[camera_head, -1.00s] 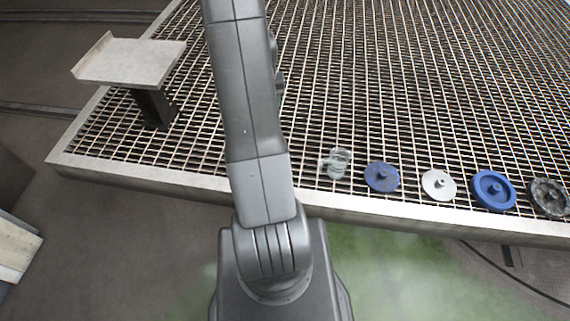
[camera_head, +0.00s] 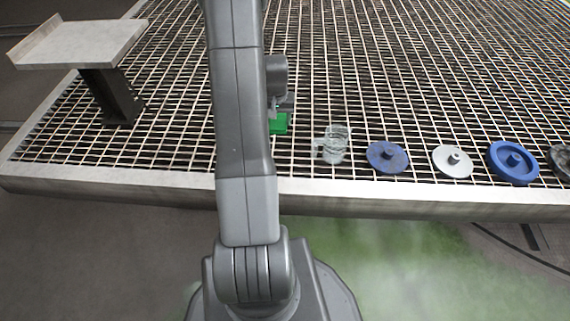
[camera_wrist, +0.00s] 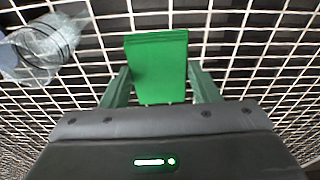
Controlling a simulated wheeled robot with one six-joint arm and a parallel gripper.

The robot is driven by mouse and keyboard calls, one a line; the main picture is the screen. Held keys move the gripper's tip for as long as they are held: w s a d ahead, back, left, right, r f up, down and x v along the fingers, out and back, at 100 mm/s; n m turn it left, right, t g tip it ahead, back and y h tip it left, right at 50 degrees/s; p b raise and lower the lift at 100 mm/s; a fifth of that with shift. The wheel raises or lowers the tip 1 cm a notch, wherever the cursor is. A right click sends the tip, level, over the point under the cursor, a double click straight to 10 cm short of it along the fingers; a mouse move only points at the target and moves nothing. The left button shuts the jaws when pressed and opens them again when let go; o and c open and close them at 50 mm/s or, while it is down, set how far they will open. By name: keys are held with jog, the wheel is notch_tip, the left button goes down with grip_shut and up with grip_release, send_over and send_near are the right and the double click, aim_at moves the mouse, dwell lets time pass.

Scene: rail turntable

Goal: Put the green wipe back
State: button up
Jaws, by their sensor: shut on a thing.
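The green wipe (camera_wrist: 158,66) is a flat green rectangle between the two fingers of my gripper (camera_wrist: 160,88) in the wrist view. My gripper is shut on it, above the metal grating. In the head view a part of the green wipe (camera_head: 279,123) shows just right of my arm, with part of my gripper (camera_head: 276,108) at it. My arm hides the rest. I cannot tell whether the wipe touches the grating.
A blue disc (camera_head: 387,157), a pale disc (camera_head: 453,161) and a blue wheel (camera_head: 512,162) lie further right. A raised metal shelf (camera_head: 85,45) stands at the left.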

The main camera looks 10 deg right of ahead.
aim_at(284, 125)
jog(key=d+f+b, duration=0.1)
jog(key=f+b, duration=0.1)
jog(key=f, duration=0.3)
jog(key=f+b, duration=0.2)
jog(key=f, duration=0.3)
jog(key=d+f+b, duration=0.1)
jog(key=f+b, duration=0.1)
jog(key=f, duration=0.3)
jog(key=shift+d+b, duration=0.3)
jog(key=shift+b, duration=0.1)
jog(key=shift+f, duration=0.15)
jog(key=o, duration=0.9)
jog(key=r+p, duration=0.1)
jog(key=r, duration=0.3)
jog(key=s+r+p, duration=0.1)
jog(key=r, duration=0.3)
jog(key=r+p, duration=0.2)
jog(key=r, duration=0.2)
jog(key=shift+s+a+r, duration=0.1)
jog(key=shift+s+a, duration=0.2)
jog(key=shift+s, duration=0.05)
